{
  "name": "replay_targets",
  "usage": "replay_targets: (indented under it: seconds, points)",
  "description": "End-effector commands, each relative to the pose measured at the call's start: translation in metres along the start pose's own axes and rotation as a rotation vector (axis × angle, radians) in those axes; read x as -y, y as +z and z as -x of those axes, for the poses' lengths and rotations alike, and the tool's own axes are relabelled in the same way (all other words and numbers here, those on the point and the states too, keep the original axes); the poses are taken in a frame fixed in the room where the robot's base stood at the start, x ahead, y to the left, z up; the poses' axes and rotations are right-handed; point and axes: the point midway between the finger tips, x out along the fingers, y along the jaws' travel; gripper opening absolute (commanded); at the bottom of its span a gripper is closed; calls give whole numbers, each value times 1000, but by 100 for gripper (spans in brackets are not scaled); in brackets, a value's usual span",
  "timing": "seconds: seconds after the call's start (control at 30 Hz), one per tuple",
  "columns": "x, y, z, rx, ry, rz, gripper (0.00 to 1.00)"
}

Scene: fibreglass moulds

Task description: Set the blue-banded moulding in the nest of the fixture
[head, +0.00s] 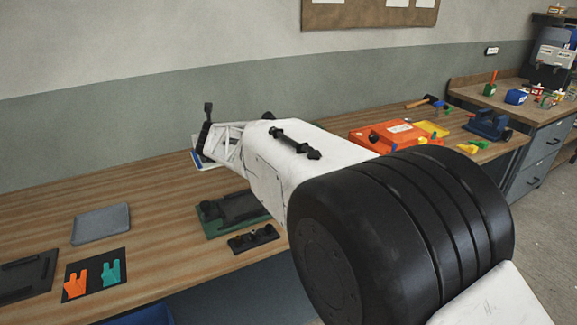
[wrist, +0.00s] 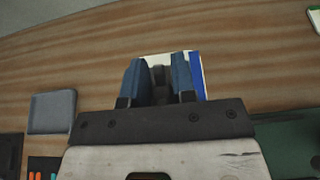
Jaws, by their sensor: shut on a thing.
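My gripper (wrist: 158,72) is shut on a dark piece (wrist: 160,82), which I take to be the blue-banded moulding. Little of it shows between the two blue-grey fingers, and I cannot make out its band. In the head view my gripper (head: 204,140) is over the far side of the bench, and the held piece cannot be made out there. A green base with a dark raised top (head: 236,208), seemingly the fixture, lies nearer the front edge. Its green corner shows in the wrist view (wrist: 285,142). Its nest is not clear, and my arm covers its right end.
A white sheet with a blue strip (wrist: 197,77) is behind the fingers. A grey tray (head: 101,223), a black mat (head: 94,287) with orange and teal pieces, and a small black holder (head: 253,239) are nearby. An orange case (head: 385,137) stands further right. Bench left of my gripper is bare.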

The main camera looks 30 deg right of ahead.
Motion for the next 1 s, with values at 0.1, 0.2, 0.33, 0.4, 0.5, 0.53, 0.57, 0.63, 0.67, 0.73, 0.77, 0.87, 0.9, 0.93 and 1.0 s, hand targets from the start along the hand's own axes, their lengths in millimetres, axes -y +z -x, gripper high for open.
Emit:
replay_targets:
  seconds: [0.1, 0.2, 0.33, 0.4, 0.5, 0.53, 0.57, 0.63, 0.67, 0.73, 0.77, 0.87, 0.9, 0.93, 1.0]
  points:
    - [2, -2, -2, -4, -12, -3, 0]
    - [6, -5, -5, -11, -32, -11, 0]
    - [14, -8, -9, -17, -72, -28, 0]
    - [20, -10, -12, -19, -100, -40, 0]
    - [30, -15, -18, -22, -148, -59, 0]
    - [33, -16, -20, -22, -165, -67, 0]
    - [36, -16, -21, -21, -182, -74, 0]
    - [44, -19, -25, -21, -219, -90, 0]
    - [46, -19, -26, -20, -234, -96, 0]
    - [52, -20, -30, -18, -264, -110, 0]
    - [55, -21, -30, -17, -275, -115, 0]
    - [62, -22, -34, -16, -311, -130, 0]
    - [64, -22, -35, -14, -325, -138, 0]
    - [66, -24, -36, -15, -335, -140, 0]
    - [71, -24, -38, -14, -357, -150, 0]
